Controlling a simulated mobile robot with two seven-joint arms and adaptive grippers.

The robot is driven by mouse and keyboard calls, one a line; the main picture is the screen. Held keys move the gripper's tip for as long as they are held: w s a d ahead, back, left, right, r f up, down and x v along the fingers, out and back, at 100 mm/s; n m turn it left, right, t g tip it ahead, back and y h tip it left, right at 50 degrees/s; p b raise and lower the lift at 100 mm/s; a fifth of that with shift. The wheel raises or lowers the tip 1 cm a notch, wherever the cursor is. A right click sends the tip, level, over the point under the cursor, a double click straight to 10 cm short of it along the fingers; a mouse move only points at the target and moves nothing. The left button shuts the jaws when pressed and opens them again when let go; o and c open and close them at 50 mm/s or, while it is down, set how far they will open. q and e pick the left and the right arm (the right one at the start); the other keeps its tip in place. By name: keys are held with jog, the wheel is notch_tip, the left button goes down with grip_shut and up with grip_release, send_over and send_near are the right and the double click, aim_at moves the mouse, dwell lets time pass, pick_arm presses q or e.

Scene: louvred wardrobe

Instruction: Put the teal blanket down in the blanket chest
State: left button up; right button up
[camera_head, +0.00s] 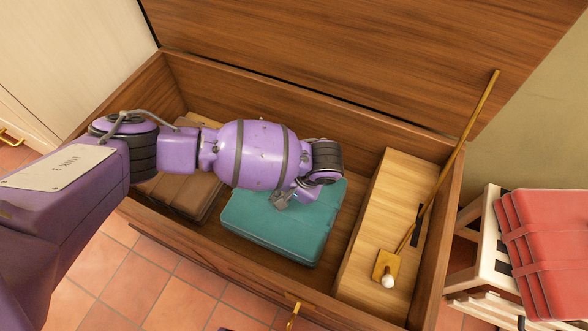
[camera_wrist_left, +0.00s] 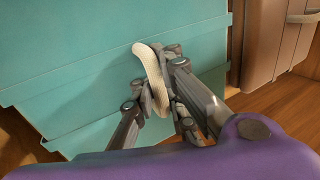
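The teal blanket (camera_head: 290,236) is a folded block inside the open wooden blanket chest (camera_head: 240,256), between a brown folded bundle and a pale wooden box. It looks low in the chest, but I cannot tell whether its underside touches the floor. My left gripper (camera_head: 283,201) is over its upper side, partly hidden by the wrist. In the left wrist view, my left gripper (camera_wrist_left: 160,90) has its fingers close on both sides of a cream strap (camera_wrist_left: 150,66) on the teal blanket (camera_wrist_left: 80,80), and looks shut on it. My right gripper is not in view.
The brown bundle (camera_head: 180,196) lies left of the blanket. The pale box (camera_head: 378,215) fills the chest's right end, with a brass rod (camera_head: 447,167) slanting above it. Outside right, red folded blankets (camera_head: 541,250) sit on a white rack (camera_head: 478,238). The chest lid (camera_head: 380,45) stands open.

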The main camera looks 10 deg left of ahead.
pick_arm(q)
jog(key=o, duration=0.5)
jog(key=shift+r, duration=0.15)
jog(key=p+v, duration=0.5)
jog(key=v, duration=0.6)
jog(key=shift+d+r, duration=0.15)
jog(key=shift+r, duration=0.2)
